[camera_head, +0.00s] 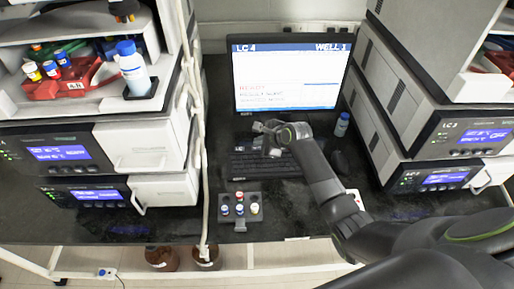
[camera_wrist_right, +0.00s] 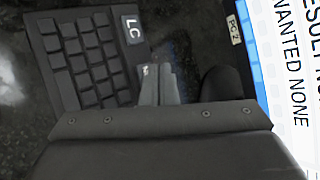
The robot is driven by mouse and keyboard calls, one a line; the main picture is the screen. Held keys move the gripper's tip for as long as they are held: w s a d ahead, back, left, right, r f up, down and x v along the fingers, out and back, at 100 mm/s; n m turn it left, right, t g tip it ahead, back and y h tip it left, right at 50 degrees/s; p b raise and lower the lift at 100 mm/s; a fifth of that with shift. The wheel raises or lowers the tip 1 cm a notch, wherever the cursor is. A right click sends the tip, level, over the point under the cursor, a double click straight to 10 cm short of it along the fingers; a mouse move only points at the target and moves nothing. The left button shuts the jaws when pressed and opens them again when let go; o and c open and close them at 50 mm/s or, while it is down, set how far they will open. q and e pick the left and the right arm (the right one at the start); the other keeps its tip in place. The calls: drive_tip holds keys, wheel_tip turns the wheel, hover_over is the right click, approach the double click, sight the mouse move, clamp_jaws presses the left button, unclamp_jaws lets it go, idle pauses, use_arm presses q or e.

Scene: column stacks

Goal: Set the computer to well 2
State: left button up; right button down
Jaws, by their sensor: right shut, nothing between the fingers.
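The computer monitor (camera_head: 290,75) stands at the back middle of the bench. Its screen reads "LC 4" at top left, "WELL 1" at top right, and a red "READY" lower down. The black keyboard (camera_head: 250,164) lies in front of it; its keys also show in the right wrist view (camera_wrist_right: 80,55), with a label "LC". My left gripper is not in view.
A small rack with vials (camera_head: 240,208) stands in front of the keyboard. Instrument stacks flank the bench at left (camera_head: 150,145) and right (camera_head: 440,135). A small capped bottle (camera_head: 342,125) stands right of the monitor. A pale hose (camera_head: 203,150) hangs left of the keyboard.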

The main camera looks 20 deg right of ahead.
drive_tip(key=shift+f, duration=0.15)
drive_tip(key=shift+f, duration=0.25)
drive_tip(key=shift+f, duration=0.45)
idle(0.6)
idle(0.4)
drive_tip(key=shift+r+p, duration=0.85)
drive_tip(key=shift+p, duration=0.5)
drive_tip(key=shift+r, duration=0.1)
wheel_tip(320, 180, up, 5)
drive_tip(key=p, duration=0.6)
